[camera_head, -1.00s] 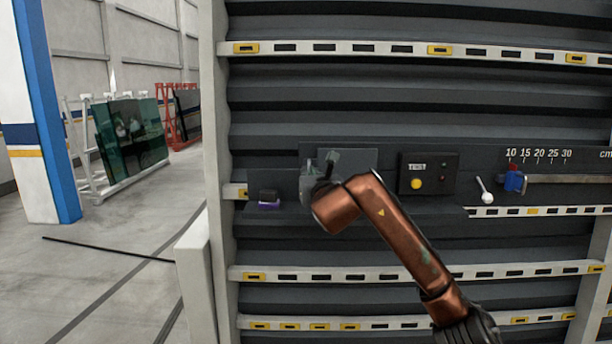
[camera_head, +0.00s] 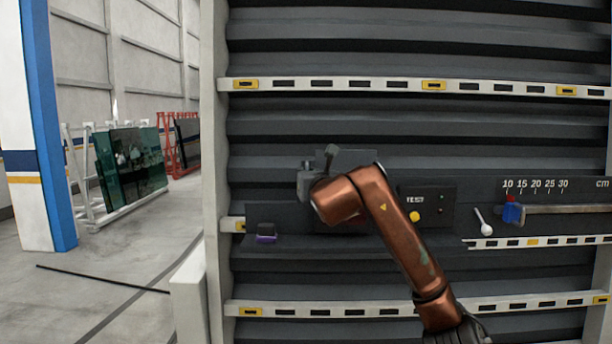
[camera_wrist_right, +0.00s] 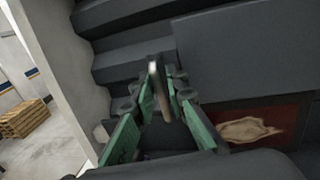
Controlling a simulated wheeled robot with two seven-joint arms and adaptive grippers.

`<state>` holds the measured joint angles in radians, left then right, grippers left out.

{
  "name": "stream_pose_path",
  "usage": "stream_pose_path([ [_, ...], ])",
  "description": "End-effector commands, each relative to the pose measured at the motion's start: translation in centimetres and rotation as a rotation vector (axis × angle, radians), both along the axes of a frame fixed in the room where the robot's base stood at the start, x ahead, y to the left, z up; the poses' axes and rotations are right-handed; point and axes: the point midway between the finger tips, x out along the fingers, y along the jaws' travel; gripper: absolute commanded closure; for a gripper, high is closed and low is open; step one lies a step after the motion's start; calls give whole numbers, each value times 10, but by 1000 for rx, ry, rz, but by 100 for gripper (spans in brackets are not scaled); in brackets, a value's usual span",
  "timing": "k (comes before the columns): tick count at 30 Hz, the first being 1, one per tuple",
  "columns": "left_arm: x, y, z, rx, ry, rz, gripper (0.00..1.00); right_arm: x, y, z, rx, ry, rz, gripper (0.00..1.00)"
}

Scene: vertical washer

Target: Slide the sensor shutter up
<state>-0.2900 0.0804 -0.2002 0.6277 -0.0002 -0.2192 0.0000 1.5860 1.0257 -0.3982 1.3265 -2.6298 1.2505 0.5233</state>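The sensor shutter (camera_head: 352,160) is a dark grey plate whose top stands above the upper edge of the wall panel. It also shows in the right wrist view as a large flat plate (camera_wrist_right: 245,60). My right gripper (camera_head: 318,168) is at the plate's left side. In the right wrist view, its green fingers (camera_wrist_right: 161,95) close around a thin grey handle (camera_wrist_right: 160,84) with a bright tip. Below the plate, a dark red surface with a tan patch (camera_wrist_right: 248,130) is uncovered. My left gripper is not in view.
Along the panel are a dark block with a purple base (camera_head: 266,234), a TEST box with a yellow button (camera_head: 414,216), a white-knobbed lever (camera_head: 484,222) and a blue-red slider (camera_head: 512,210) on a scale. A grey post (camera_head: 214,150) stands left.

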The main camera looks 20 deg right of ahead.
Motion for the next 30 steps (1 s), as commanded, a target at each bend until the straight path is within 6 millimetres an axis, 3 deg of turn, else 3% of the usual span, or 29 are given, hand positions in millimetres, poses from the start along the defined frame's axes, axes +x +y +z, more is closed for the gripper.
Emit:
stream_pose_path([
  [5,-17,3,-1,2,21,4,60,-1,1,0,0,1,1,87],
  [8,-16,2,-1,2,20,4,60,-8,3,0,0,0,1,87],
  [21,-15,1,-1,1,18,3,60,-90,22,0,-2,0,0,87],
  [30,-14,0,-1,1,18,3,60,-116,28,-1,0,0,0,87],
])
